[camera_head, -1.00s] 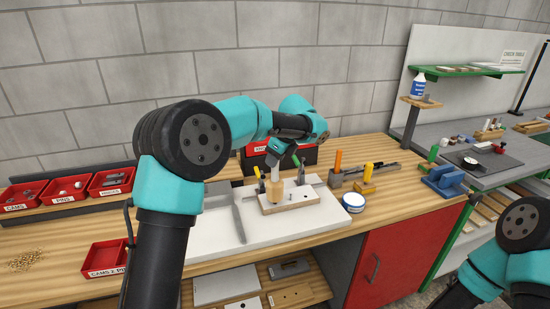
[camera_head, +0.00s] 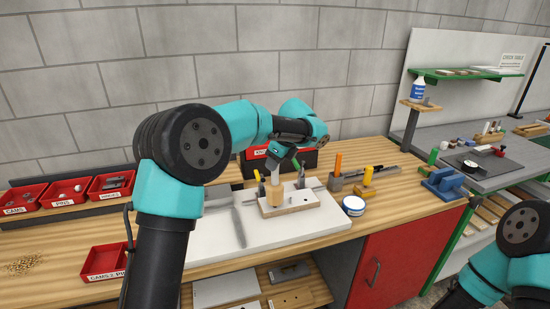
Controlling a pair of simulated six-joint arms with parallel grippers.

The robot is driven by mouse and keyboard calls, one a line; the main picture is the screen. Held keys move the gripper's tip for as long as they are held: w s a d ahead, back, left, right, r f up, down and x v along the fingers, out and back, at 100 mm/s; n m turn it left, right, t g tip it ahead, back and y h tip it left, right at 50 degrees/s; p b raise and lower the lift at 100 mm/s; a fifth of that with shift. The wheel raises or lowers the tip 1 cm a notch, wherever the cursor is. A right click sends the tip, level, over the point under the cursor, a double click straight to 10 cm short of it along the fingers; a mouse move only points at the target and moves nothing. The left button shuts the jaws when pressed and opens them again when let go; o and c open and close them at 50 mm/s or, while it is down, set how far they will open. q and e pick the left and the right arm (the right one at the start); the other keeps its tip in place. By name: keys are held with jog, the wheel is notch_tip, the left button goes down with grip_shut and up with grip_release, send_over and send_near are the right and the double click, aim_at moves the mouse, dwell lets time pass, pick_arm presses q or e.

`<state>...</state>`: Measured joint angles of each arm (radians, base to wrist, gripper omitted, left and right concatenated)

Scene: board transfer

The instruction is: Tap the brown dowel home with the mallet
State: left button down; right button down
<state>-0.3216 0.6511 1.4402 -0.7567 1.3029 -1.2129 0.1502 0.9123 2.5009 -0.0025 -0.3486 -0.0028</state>
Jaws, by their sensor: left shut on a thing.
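My left gripper (camera_head: 275,162) is above the white mat (camera_head: 215,238), pointing down and shut on the mallet. The mallet's pale wooden head (camera_head: 273,196) is below the fingers, over the left part of a light wooden board (camera_head: 300,201). I cannot tell whether the head touches the board or something on it. The brown dowel cannot be made out; the mallet head may hide it. My right gripper is out of view; only part of my right arm shows at the lower right.
Red bins (camera_head: 70,193) stand at the left, with another red bin (camera_head: 104,262) nearer. Right of the board are a white-and-blue round tin (camera_head: 353,206), a yellow-handled tool (camera_head: 367,177) and a grey block with an orange tool (camera_head: 338,165). A blue vise-like block (camera_head: 443,182) sits at the right edge.

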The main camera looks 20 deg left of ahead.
pick_arm(q)
jog(key=shift+f, duration=0.1)
dwell(0.3)
jog(key=shift+r, duration=1.15)
jog(key=shift+r, duration=2.5)
